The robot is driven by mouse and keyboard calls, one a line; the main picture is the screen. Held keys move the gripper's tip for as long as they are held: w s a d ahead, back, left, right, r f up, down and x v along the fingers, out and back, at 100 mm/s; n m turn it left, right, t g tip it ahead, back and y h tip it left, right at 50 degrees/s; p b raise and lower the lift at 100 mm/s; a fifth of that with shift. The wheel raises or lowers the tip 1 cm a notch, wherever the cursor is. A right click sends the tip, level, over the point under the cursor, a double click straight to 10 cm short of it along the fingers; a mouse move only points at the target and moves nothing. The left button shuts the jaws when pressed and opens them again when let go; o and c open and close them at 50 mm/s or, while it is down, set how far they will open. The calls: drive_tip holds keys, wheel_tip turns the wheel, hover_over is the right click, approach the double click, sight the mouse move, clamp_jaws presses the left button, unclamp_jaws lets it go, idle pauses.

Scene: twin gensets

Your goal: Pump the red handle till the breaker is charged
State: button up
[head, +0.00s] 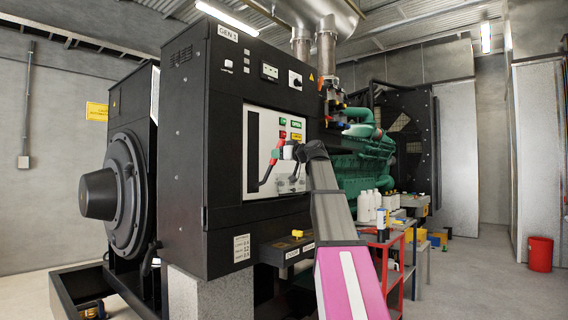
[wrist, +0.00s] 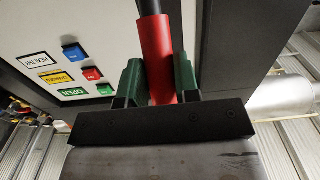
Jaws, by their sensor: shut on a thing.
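The red handle (head: 276,150) stands out from the white breaker panel (head: 254,150) on the black GEN 1 cabinet, tilted up to the right in the head view. My gripper (head: 284,152) is at its upper part. In the wrist view the red grip (wrist: 156,45) lies between the two green fingers of my gripper (wrist: 158,78), which are shut on it. The dark lever shaft runs on past the grip at the top of that view. Green, red and yellow labels and buttons (head: 296,137) sit on the panel. The small print on the yellow label is not clear.
The black cabinet (head: 180,160) stands in front, with a round black housing (head: 100,195) at its left. A red bucket (head: 540,254) is on the floor at far right.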

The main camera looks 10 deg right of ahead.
sight(280, 140)
drive_tip(key=w+a+r, duration=0.1)
drive_tip(key=w+r, duration=0.1)
drive_tip(key=w+a+r, duration=0.1)
drive_tip(key=w+r, duration=0.1)
drive_tip(key=shift+a, duration=0.4)
drive_tip(key=w, duration=0.1)
drive_tip(key=w+a+r, duration=0.1)
drive_tip(key=w+a, duration=0.1)
drive_tip(key=shift+w+a+r, duration=0.1)
drive_tip(key=shift+a+r, duration=0.1)
drive_tip(key=shift+r, duration=0.05)
drive_tip(key=o, duration=1.1)
drive_tip(key=shift+o, duration=0.2)
drive_tip(key=v, duration=0.9)
drive_tip(key=shift+f, duration=0.1)
